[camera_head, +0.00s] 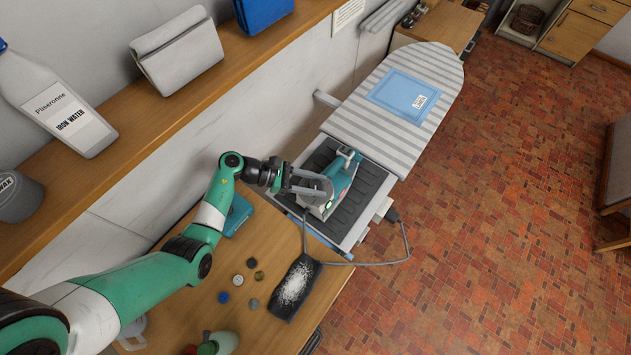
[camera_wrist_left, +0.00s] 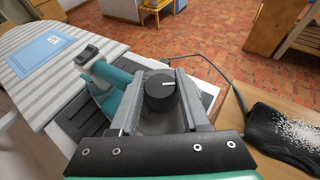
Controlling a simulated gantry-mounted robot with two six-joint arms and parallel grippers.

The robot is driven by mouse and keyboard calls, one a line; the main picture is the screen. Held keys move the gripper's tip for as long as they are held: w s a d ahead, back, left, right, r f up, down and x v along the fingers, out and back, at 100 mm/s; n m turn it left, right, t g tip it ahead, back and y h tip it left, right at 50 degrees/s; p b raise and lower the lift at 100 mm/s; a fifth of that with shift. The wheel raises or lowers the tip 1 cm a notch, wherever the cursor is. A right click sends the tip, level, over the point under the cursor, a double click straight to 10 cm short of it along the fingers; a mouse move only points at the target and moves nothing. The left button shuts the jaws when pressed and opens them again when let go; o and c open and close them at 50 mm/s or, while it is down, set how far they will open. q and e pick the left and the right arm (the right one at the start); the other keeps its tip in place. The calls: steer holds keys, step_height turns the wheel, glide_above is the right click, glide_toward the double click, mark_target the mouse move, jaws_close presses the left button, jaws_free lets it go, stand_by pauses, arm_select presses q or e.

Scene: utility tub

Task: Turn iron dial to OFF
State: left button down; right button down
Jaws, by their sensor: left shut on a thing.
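The teal and grey iron (camera_head: 345,172) rests on the dark ribbed pad at the near end of the ironing board. Its teal handle also shows in the left wrist view (camera_wrist_left: 108,80). The round black dial (camera_wrist_left: 161,90) sits between my left gripper's fingers, with a short white mark on its face pointing toward the right. My left gripper (camera_head: 324,190) is shut on the dial, a finger on either side. In the head view the gripper hides the dial. I cannot read any OFF label. My right gripper is not in view.
The striped ironing board (camera_head: 432,75) carries a folded blue cloth (camera_head: 403,95). A grey cord (camera_head: 372,263) loops from the iron past a black pad with white grains (camera_head: 292,288). Several small round pieces lie on the wooden table (camera_head: 210,270). A shelf (camera_head: 150,115) runs along the wall.

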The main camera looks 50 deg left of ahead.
arm_select(q)
steer(key=n+t+y+p, duration=0.1)
steer(key=n+y+p, duration=0.2)
steer(key=y+p, duration=0.1)
steer(key=n+t+y+p, duration=0.1)
steer(key=n+y+p, duration=0.3)
steer(key=n+t+y+p, duration=0.1)
steer(key=n+y+p, duration=0.3)
steer(key=shift+d+r+p, duration=0.2)
steer(key=shift+r+p, duration=0.05)
steer(key=shift+p, duration=0.1)
steer(key=shift+w+f+n+y+p, duration=0.15)
steer(key=shift+n+y+p, duration=0.2)
steer(key=shift+n+y, duration=0.7)
steer(key=shift+n+g+y, duration=0.4)
steer(key=shift+n+y, duration=0.05)
steer(key=shift+y, duration=0.1)
steer(key=shift+a+f+n+g+y+b, duration=0.15)
steer(key=shift+n+g+y+b, duration=0.35)
steer(key=shift+n+y, duration=0.55)
steer(key=shift+n+g+y+b, duration=0.45)
steer(key=shift+n+g+y, duration=0.15)
steer(key=shift+n+y, duration=0.05)
steer(key=shift+c, duration=1.8)
jaws_free()
steer(key=shift+a, duration=0.1)
